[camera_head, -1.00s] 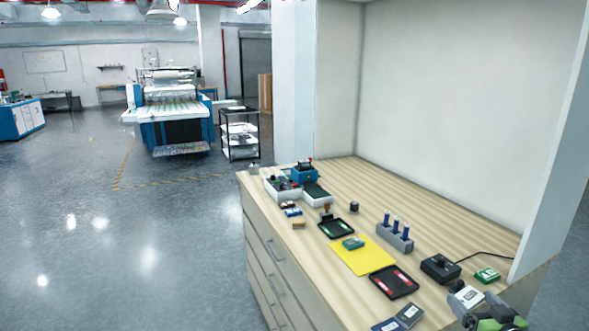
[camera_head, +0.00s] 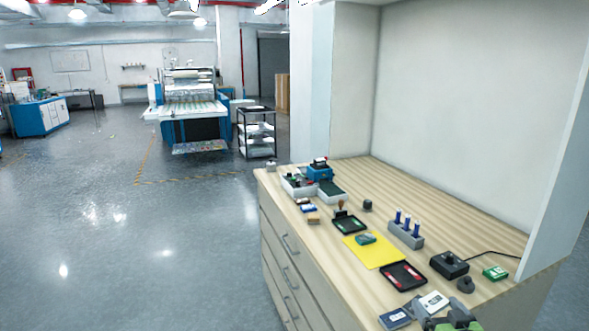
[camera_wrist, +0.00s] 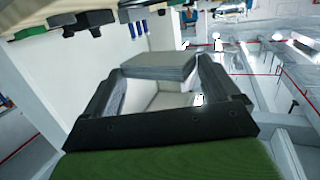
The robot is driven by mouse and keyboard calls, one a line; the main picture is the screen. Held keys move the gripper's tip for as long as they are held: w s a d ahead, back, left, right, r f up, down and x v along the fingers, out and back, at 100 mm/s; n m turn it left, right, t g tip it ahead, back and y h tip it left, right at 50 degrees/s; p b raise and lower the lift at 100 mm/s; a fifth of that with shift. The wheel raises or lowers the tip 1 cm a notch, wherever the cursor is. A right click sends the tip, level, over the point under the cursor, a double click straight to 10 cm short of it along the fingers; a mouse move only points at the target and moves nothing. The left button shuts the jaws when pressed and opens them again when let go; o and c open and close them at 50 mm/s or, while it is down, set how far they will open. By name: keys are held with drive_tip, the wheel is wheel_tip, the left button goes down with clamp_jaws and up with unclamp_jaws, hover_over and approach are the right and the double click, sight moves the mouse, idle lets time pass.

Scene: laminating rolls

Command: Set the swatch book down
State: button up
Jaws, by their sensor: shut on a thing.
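The swatch book, a small pale block with a dark-printed white label (camera_head: 434,301), is held between the fingertips of my gripper (camera_head: 447,315) at the bottom right of the head view. In the wrist view the book is a grey, layered slab (camera_wrist: 160,66) across the tips of the dark fingers (camera_wrist: 160,88). It appears to be above the counter's front part; its exact height is hard to tell. A dark grey-blue labelled block (camera_head: 396,318) lies on the counter (camera_head: 470,222) to its left, and another similar one is partly hidden by the held book.
A black tray with red pieces (camera_head: 404,275), a yellow sheet (camera_head: 373,251) with a green block on it, a blue-pen holder (camera_head: 406,236), a black box with a cable (camera_head: 449,264), a dark knob (camera_head: 465,285) and a green-white box (camera_head: 495,273) stand nearby.

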drive_tip(key=a+r+p, duration=0.1)
drive_tip(key=a+r, duration=0.1)
drive_tip(key=a, duration=0.8)
drive_tip(key=a+r+p, duration=0.1)
drive_tip(key=a+r, duration=0.1)
drive_tip(key=a, duration=0.8)
drive_tip(key=shift+a, duration=0.15)
